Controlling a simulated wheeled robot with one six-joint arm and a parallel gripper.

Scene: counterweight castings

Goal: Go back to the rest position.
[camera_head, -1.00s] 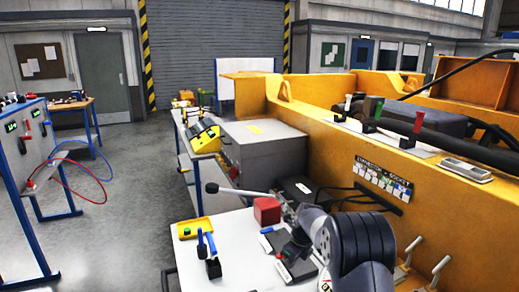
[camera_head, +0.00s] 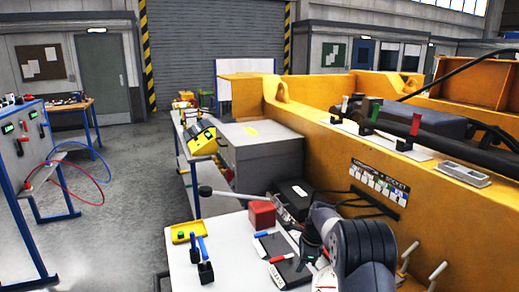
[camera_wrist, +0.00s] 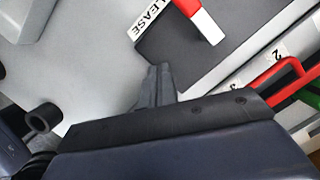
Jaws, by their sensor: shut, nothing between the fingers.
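My gripper (camera_wrist: 157,72) shows at the lower middle of the wrist view. Its fingers are together, with nothing between them. In the head view my arm comes in at the lower right and bends down over the white table (camera_head: 222,262). I cannot make out the fingertips there; the arm hides part of the table and the plate (camera_head: 290,271).
A red block (camera_head: 262,213), a yellow tray (camera_head: 187,232) and blue-handled levers (camera_head: 205,258) stand on the table. A grey lever (camera_head: 225,193) reaches out behind them. The yellow casting (camera_head: 325,150) closes off the right. Open floor (camera_head: 120,210) lies left of the table.

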